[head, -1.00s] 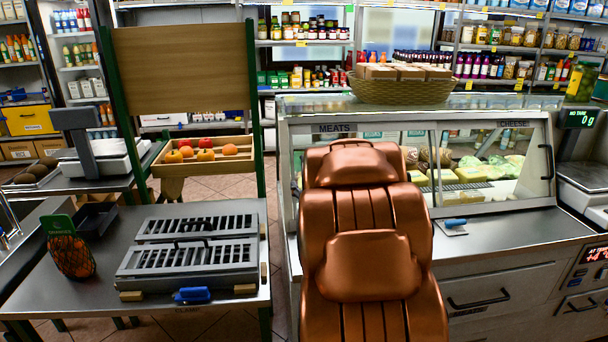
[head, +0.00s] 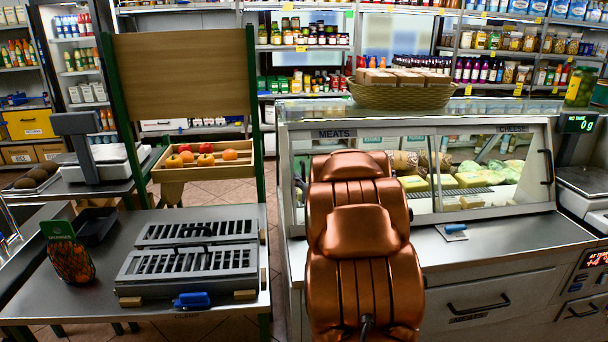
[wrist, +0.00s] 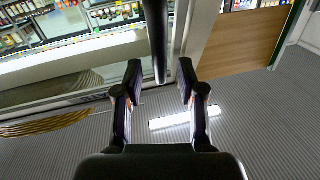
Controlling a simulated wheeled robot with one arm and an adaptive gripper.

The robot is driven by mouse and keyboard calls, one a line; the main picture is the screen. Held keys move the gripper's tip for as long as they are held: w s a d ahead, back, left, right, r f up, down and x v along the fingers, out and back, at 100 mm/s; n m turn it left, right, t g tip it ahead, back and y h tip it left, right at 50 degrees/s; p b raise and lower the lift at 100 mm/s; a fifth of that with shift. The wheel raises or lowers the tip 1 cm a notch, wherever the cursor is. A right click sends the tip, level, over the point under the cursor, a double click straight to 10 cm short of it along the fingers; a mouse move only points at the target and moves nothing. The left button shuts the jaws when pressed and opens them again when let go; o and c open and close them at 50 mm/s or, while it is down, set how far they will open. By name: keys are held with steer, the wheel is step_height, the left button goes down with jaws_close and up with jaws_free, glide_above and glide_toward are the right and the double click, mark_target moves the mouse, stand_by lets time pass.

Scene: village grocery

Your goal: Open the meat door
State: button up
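The meat door (head: 318,145) is the left glass front of the display case, under the MEATS label, and looks closed. My copper arm hides much of it in the head view. A dark vertical handle (head: 301,180) shows at its left edge. In the wrist view a black bar (wrist: 158,40), seemingly this handle, reaches down from the top to between my fingertips. My gripper (wrist: 160,80) is open, with one finger on each side of the bar's lower end. I see no clear contact. My gripper is hidden in the head view.
The cheese door (head: 490,165) with its own black handle (head: 546,167) is on the right. A wicker basket (head: 402,94) stands on the case. A blue-handled tool (head: 453,230) lies on the counter. A side table (head: 100,285) with a grated tray stands to the left.

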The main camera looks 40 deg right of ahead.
steer(key=shift+x, duration=1.05)
jaws_close()
